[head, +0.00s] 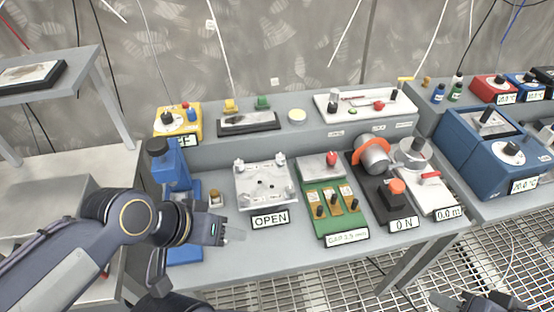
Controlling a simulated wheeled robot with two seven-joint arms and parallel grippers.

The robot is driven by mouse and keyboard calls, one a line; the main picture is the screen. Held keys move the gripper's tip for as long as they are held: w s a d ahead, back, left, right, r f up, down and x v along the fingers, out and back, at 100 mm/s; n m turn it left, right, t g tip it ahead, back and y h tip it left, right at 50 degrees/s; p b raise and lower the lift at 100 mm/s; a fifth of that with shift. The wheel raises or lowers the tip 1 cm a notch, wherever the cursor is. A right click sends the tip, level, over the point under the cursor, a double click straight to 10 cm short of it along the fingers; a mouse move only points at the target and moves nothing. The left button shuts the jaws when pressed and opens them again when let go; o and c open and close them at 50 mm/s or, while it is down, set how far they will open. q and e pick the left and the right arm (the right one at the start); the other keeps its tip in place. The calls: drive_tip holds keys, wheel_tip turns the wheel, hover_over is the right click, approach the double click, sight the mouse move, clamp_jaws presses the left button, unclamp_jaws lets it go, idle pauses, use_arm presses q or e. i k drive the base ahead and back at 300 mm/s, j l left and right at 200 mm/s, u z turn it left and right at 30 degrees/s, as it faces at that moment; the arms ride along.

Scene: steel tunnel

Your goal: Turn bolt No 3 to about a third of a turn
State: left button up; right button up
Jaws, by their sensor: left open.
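A silver square plate (264,186) with bolt-like posts at its corners lies on the bench at the middle left. A label reading OPEN (270,219) stands at its front edge. No bolt number is readable, so I cannot tell which is No 3. My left gripper (229,235) is open, in front of and left of the plate, apart from it and with nothing seen between its fingers. My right gripper (478,302) shows only partly at the bottom right edge, over the floor grating; its opening is unclear.
A blue press-like device (174,177) stands left of the plate, partly behind my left arm. A green block (335,205) with a gap label and a black device (385,190) labelled 0 N stand to the right. The bench front strip (290,262) is clear.

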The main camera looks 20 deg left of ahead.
sight(279, 157)
drive_tip(key=i+l+u, duration=0.15)
drive_tip(key=l, duration=0.2)
drive_tip(key=i+l+u, duration=0.15)
drive_tip(key=l, duration=0.2)
drive_tip(key=l+u, duration=0.15)
drive_tip(key=l, duration=0.2)
drive_tip(key=i+l+u, duration=0.15)
drive_tip(key=l, duration=0.25)
